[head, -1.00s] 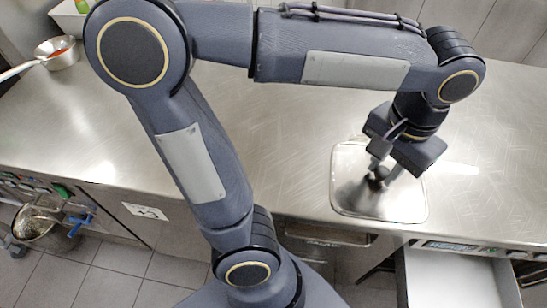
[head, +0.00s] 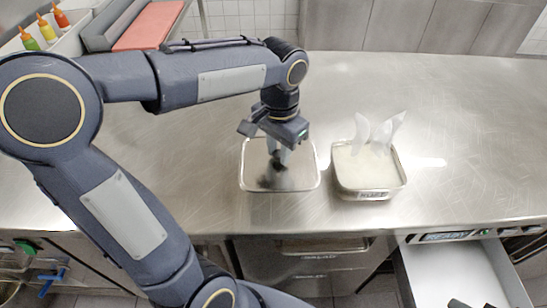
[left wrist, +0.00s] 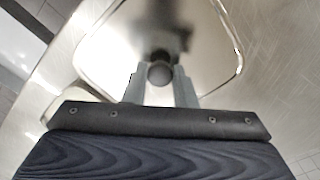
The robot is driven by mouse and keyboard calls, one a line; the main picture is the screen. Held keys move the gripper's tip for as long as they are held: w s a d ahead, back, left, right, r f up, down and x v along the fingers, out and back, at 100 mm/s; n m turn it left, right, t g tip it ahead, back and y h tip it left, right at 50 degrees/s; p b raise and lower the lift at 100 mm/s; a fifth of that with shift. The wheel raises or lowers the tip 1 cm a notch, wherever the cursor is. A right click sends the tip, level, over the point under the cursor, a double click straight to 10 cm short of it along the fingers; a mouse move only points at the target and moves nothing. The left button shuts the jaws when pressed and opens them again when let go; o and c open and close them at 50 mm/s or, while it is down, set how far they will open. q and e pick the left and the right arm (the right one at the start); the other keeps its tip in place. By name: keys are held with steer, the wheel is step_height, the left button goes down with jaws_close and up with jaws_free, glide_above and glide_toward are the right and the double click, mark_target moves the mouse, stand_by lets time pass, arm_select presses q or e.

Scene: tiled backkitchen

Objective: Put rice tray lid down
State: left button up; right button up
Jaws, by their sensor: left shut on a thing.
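The lid (head: 252,180) is a clear or shiny rounded rectangle with a thin rim and a dark round knob. It is low over the steel counter, left of the rice tray; I cannot tell whether it touches the counter. My left gripper (head: 279,158) comes down from above and is shut on the knob. The left wrist view shows the knob (left wrist: 159,75) between the fingers, with the lid's rim around it. The rice tray (head: 366,194) stands uncovered, holding white rice, with pale translucent pieces sticking up.
The steel counter (head: 460,110) is clear behind and right of the tray. Several sauce bottles (head: 46,29) and a red board (head: 150,25) are at the back left. A drawer (head: 455,275) stands open below the front edge at the right.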

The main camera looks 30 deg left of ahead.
mark_target(276, 151)
arm_select(q)
steer(key=f, duration=0.1)
steer(key=w+a+f, duration=0.2)
steer(key=f, duration=0.1)
steer(key=shift+w+a+f, duration=0.1)
steer(key=shift+w, duration=0.15)
steer(key=shift+w+a+f, duration=0.15)
steer(key=shift+f, duration=0.85)
steer(key=shift+w+a+f, duration=0.1)
steer(key=shift+f, duration=0.9)
steer(key=shift+f, duration=0.1)
steer(key=o, duration=1)
